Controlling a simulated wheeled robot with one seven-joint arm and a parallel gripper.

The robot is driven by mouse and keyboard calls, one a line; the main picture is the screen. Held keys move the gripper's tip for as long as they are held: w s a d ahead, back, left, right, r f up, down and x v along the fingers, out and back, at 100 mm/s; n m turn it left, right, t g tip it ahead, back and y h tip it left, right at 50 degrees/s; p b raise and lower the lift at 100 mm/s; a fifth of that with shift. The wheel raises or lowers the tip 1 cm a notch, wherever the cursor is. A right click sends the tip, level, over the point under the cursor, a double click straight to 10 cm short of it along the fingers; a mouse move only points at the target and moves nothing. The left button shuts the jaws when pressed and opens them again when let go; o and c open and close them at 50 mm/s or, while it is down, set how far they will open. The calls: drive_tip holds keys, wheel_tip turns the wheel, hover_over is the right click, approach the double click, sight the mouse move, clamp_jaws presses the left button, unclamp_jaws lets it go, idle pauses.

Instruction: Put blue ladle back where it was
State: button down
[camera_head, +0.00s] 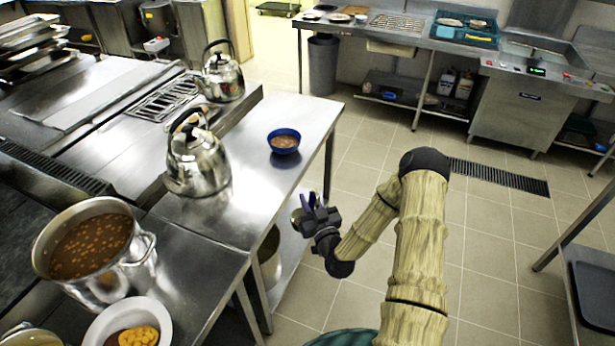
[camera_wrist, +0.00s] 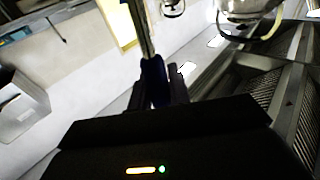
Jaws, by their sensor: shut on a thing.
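My gripper (camera_head: 314,215) is in the air off the right edge of the steel table, over the floor side. In the wrist view my gripper (camera_wrist: 160,95) is shut on the blue handle of the ladle (camera_wrist: 153,72). The ladle's metal shaft runs up out of the top of the wrist view. In the head view only a little of the blue ladle (camera_head: 307,201) shows at the fingers, and its far end is hard to make out. A large stockpot (camera_head: 90,245) of brown soup with round pieces stands at the left.
A blue bowl of food (camera_head: 284,141) sits on the steel table (camera_head: 260,180). A shiny kettle (camera_head: 197,160) stands left of it, and another kettle (camera_head: 221,78) farther back. A white bowl (camera_head: 130,322) is at the front. Tiled floor to the right is open.

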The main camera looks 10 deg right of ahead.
drive_tip(key=s+f+m+h+b, duration=0.1)
drive_tip(key=s+f, duration=0.4)
drive_tip(key=f, duration=0.5)
drive_tip(key=shift+a+f+m+h+b, duration=0.2)
drive_tip(key=shift+f+m+h+b, duration=0.15)
drive_tip(key=shift+h+b, duration=0.4)
